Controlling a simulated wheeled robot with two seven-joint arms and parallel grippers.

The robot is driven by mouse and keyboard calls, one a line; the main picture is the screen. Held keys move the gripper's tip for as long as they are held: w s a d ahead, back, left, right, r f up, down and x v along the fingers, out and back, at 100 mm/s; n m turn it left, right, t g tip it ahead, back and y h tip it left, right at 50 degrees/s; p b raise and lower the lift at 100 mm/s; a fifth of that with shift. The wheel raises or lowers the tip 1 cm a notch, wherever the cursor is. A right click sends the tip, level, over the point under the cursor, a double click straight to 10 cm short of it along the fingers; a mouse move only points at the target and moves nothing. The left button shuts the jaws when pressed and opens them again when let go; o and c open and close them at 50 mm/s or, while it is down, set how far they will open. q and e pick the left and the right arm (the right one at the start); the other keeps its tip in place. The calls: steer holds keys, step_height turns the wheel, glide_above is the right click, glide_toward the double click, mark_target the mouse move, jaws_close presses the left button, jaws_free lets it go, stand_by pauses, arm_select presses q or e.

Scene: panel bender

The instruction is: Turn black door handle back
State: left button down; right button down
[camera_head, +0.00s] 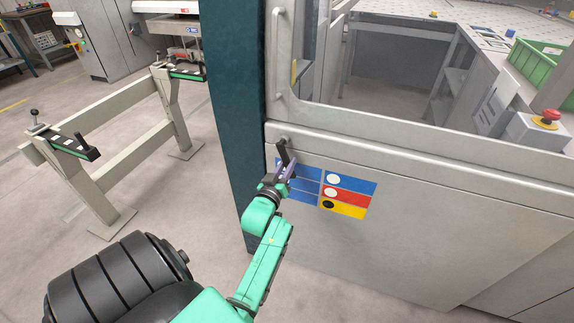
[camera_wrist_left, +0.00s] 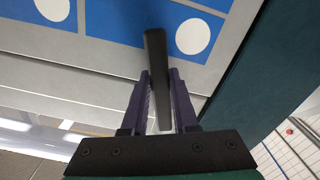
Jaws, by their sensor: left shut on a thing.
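The black door handle (camera_head: 283,150) is on the grey door panel, near the panel's left edge and just above the blue sign. In the left wrist view the handle (camera_wrist_left: 156,75) is a dark bar running between the two purple fingers. My left gripper (camera_head: 287,172) reaches up to the handle from below, and its fingers (camera_wrist_left: 160,95) are closed around it. The handle's end sticks out past the fingertips in the wrist view. In the head view the fingers partly cover the handle's lower part. My right gripper is not seen.
The grey machine door (camera_head: 420,190) with a window opening stands in front. A dark teal post (camera_head: 236,110) is left of it. A beige support frame (camera_head: 120,110) stands on the open floor further left. A red emergency button (camera_head: 549,116) is at the right.

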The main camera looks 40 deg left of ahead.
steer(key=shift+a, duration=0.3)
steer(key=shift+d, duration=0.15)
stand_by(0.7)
